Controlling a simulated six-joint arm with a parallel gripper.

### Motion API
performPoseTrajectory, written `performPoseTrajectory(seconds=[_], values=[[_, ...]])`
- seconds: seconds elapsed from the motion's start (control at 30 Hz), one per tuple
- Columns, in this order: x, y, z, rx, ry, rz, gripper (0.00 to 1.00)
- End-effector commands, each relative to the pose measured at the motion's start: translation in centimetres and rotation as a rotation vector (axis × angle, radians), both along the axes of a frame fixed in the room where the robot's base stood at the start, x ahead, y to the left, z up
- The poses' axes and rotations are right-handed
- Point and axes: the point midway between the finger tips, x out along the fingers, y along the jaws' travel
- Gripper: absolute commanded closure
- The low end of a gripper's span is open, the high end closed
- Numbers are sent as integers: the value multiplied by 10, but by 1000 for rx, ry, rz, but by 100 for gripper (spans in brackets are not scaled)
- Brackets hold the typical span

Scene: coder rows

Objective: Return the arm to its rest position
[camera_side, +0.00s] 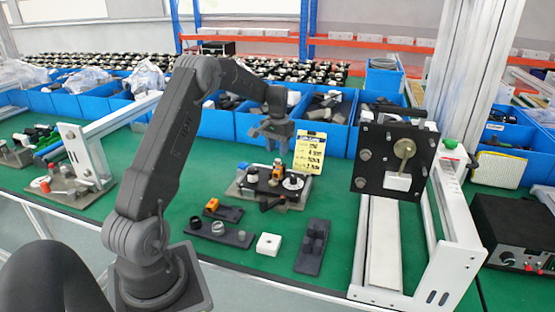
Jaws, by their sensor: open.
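My dark grey arm rises from the front left of the green table and bends over toward the middle. My gripper (277,140) is open and points down, above and behind the black fixture plate (240,190). No object shows between its fingers. The fixture plate carries several small parts, among them an orange piece and a white ring (293,183). A yellow label card (309,152) stands just right of the gripper.
Blue bins (215,124) line the back. In front of the fixture lie a dark tray with rings (219,232), a white square block (268,244) and a dark holder (313,246). A white frame with a black panel (371,170) stands right. A metal frame (88,155) stands left.

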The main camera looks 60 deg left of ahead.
Motion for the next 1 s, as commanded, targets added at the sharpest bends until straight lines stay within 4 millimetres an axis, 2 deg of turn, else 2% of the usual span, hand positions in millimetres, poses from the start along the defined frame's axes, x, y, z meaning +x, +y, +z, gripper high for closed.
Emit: performPoseTrajectory(seconds=[0.2, 0.5, 0.63, 0.77, 0.87, 1.0], values=[[0, 0, 12, 0, -1, 0, 60], [0, 0, 13, 0, 0, 0, 60], [2, -13, 26, 11, -13, -16, 60], [1, -54, 62, 37, -49, -62, 60], [-7, -100, 96, 63, -93, -114, 60], [-32, -164, 134, 93, -157, -186, 60]])
